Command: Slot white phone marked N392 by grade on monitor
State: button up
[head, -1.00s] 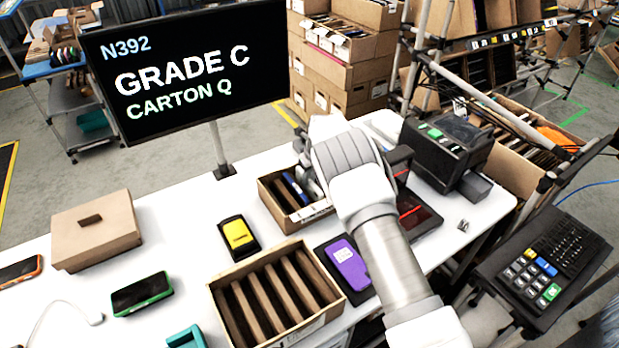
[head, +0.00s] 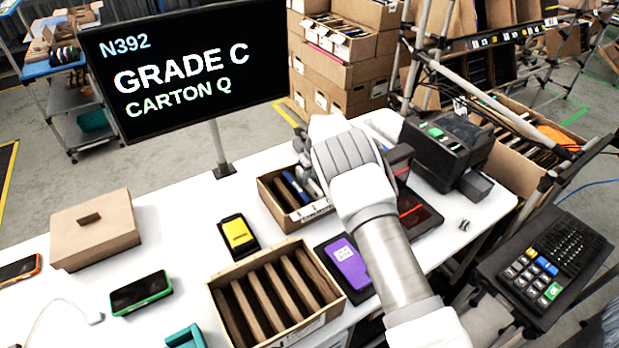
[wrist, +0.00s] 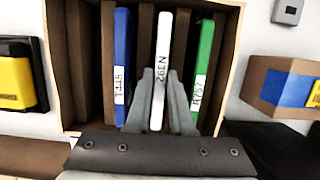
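The white phone marked N392 (wrist: 162,45) stands on edge in a carton (wrist: 75,45), between a blue phone (wrist: 122,50) and a green phone (wrist: 204,60). In the head view my arm hides the white phone and fingertips. The monitor (head: 185,75) reads N392, GRADE C, CARTON Q.
A larger carton (head: 222,285) with several bare slots stands in front. A yellow-screened device (head: 238,233), a purple phone (head: 347,262), a green-edged phone (head: 140,292) and a closed brown box (head: 95,235) lie on the white table. A black machine (head: 445,145) stands behind right.

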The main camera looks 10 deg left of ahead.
jog(key=o, duration=0.4)
jog(key=shift+o, duration=0.2)
jog(key=shift+r, duration=0.1)
jog(key=b+v, duration=0.1)
jog(key=v, duration=1.6)
jog(key=shift+b, duration=0.4)
jog(key=shift+d+r, duration=0.15)
jog(key=shift+r, duration=0.1)
notch_tip(320, 180, up, 7)
jog(key=p, duration=0.6)
jog(key=shift+f+p, duration=0.15)
jog(key=shift+p, duration=0.25)
jog(key=shift+d, duration=0.1)
